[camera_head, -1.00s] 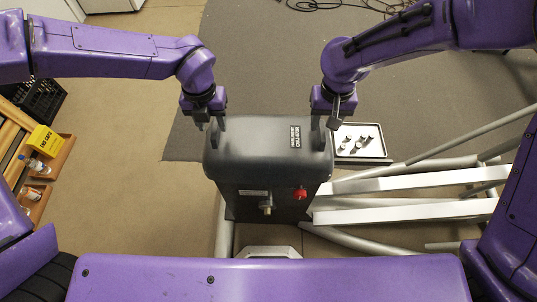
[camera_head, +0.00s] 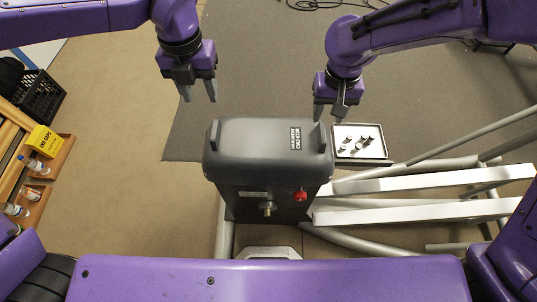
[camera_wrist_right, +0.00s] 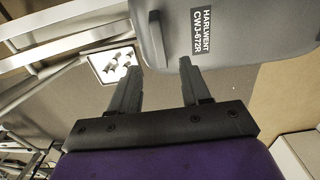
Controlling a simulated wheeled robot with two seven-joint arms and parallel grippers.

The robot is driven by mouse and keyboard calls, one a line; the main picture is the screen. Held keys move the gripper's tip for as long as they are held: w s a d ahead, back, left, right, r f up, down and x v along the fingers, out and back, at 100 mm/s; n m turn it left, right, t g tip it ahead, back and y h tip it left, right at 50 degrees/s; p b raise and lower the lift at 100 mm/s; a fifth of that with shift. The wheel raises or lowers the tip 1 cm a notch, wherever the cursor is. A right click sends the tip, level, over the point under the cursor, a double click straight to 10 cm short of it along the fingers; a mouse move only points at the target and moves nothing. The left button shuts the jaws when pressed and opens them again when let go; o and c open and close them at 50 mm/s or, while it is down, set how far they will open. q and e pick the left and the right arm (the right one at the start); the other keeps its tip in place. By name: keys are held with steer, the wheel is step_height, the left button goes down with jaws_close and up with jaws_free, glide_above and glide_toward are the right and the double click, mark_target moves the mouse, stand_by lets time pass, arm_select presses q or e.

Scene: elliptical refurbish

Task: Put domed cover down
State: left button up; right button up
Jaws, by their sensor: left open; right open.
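The domed cover (camera_head: 255,137) is dark grey with a black label and a raised handle at each end. It sits level on a dark box with a red knob and a metal fitting on its front. In the right wrist view the cover (camera_wrist_right: 230,45) shows its label and one handle. My left gripper (camera_head: 198,98) is open and empty, above and behind the cover's left end. My right gripper (camera_head: 330,116) is open and near the right handle; in the right wrist view its fingers (camera_wrist_right: 160,85) are apart with nothing between them.
A white tray (camera_head: 376,158) with several small metal parts lies to the right. Pale metal beams (camera_head: 430,183) stretch across the right side. A yellow box (camera_head: 42,139) and a wooden rack are at the left, with a black crate (camera_head: 38,97) behind. The floor behind is mostly clear.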

step_height(320, 180, up, 8)
stand_by(0.6)
